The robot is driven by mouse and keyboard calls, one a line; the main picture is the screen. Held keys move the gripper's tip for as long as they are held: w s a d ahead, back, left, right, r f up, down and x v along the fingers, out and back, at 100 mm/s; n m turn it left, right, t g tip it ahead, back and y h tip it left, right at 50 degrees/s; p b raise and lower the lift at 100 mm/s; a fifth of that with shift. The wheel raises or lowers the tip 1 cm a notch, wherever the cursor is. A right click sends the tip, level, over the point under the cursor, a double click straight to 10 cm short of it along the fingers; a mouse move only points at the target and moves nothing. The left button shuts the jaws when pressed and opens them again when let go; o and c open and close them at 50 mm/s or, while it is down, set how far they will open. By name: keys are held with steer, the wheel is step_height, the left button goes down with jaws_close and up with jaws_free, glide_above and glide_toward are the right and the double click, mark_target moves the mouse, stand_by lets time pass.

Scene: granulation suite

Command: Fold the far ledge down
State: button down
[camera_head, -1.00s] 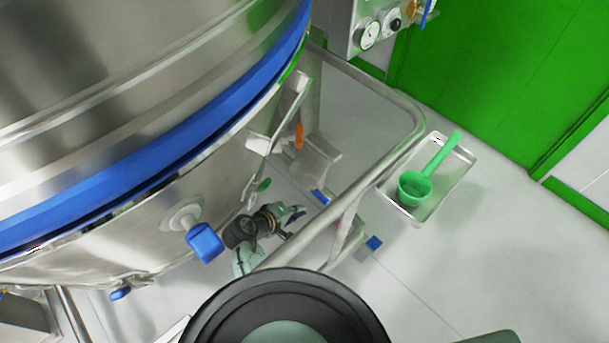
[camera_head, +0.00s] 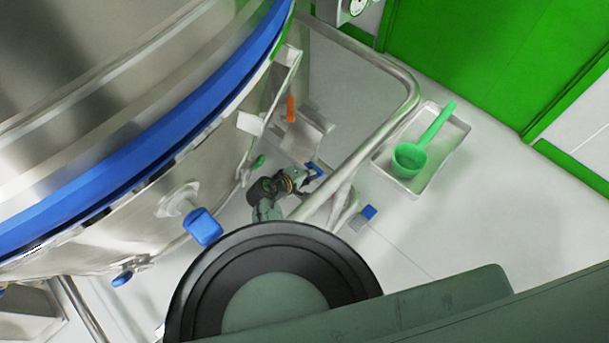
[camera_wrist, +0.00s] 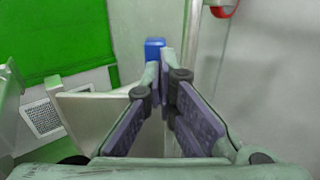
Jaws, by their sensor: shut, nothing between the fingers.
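A pale metal flap (camera_head: 308,132), which looks like the far ledge, sits tilted beside the steel vessel in the head view. An orange handle (camera_head: 291,109) stands next to it. My gripper (camera_head: 312,176) is just below the flap, close to a small blue tab. Whether it touches either one cannot be told. In the wrist view my gripper (camera_wrist: 166,72) is shut and empty, its fingertips in front of a blue tab (camera_wrist: 155,48). A slanted metal plate (camera_wrist: 92,118) lies to the left of the fingers, perhaps the same flap.
The large steel vessel (camera_head: 110,90) with a blue band fills the left. A bent steel rail (camera_head: 385,125) runs close to my gripper. A tray (camera_head: 440,170) with a green scoop (camera_head: 412,158) lies right of the rail. The pale floor farther right is clear.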

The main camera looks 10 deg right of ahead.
stand_by(0.4)
steer(key=shift+w+d+f, duration=0.2)
steer(key=shift+d+f, duration=0.05)
steer(key=shift+f, duration=0.2)
steer(key=shift+d+b, duration=0.1)
steer(key=shift+b, duration=0.25)
steer(key=b+x, duration=0.3)
steer(key=x, duration=0.3)
steer(key=shift+f, duration=0.1)
steer(key=shift+w+d+f+b, duration=0.15)
steer(key=shift+w+d+b, duration=0.15)
steer(key=shift+d, duration=0.15)
steer(key=shift+w+d+f+b, duration=0.2)
steer(key=shift+w+d, duration=0.15)
steer(key=shift+d, duration=0.15)
steer(key=shift+a, duration=0.1)
